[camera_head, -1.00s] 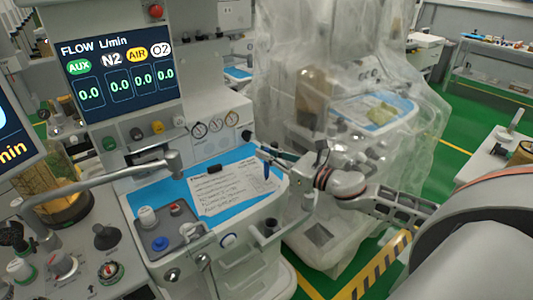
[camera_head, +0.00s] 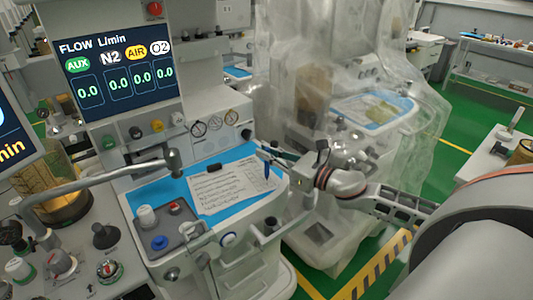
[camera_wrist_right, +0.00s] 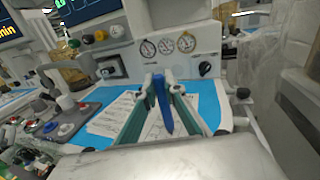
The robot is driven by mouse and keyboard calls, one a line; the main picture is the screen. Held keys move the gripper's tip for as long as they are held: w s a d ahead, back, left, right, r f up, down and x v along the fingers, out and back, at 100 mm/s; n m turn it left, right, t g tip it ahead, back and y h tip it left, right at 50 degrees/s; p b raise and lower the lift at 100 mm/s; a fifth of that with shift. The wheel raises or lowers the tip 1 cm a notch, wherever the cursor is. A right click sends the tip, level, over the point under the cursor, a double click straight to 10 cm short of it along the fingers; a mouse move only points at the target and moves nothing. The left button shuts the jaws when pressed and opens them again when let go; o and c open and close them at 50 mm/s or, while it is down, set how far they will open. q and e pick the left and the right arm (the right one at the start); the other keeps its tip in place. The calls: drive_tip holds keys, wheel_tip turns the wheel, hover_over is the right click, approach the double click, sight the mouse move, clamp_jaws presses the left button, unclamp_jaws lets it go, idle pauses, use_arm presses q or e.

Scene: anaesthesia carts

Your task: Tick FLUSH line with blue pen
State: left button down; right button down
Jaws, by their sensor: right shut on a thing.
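The blue pen (camera_head: 267,169) is held upright by my right gripper (camera_head: 270,158) over the right part of the paper sheet (camera_head: 232,190). In the right wrist view the pen (camera_wrist_right: 162,103) points down between the two fingers of the right gripper (camera_wrist_right: 163,88), which are shut on it. The sheet lies on a blue mat (camera_head: 165,196) on the cart's work surface and bears several lines of writing, too small to read. I cannot tell whether the pen tip touches the paper. My left gripper is not in view.
A raised tray with knobs (camera_head: 165,228) stands left of the sheet. A grey jointed arm (camera_head: 95,180) reaches over the mat's left side. The flow screen (camera_head: 120,72) and gauges (camera_head: 215,123) stand behind. A plastic-covered cart (camera_head: 335,110) is at the right.

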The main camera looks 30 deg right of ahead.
drive_tip(key=shift+d, duration=0.35)
idle(0.7)
wheel_tip(320, 180, up, 5)
drive_tip(key=p, duration=0.5)
drive_tip(key=shift+r, duration=0.15)
drive_tip(key=shift+r+p, duration=0.75)
drive_tip(key=shift+r, duration=0.1)
drive_tip(key=shift+s, duration=0.1)
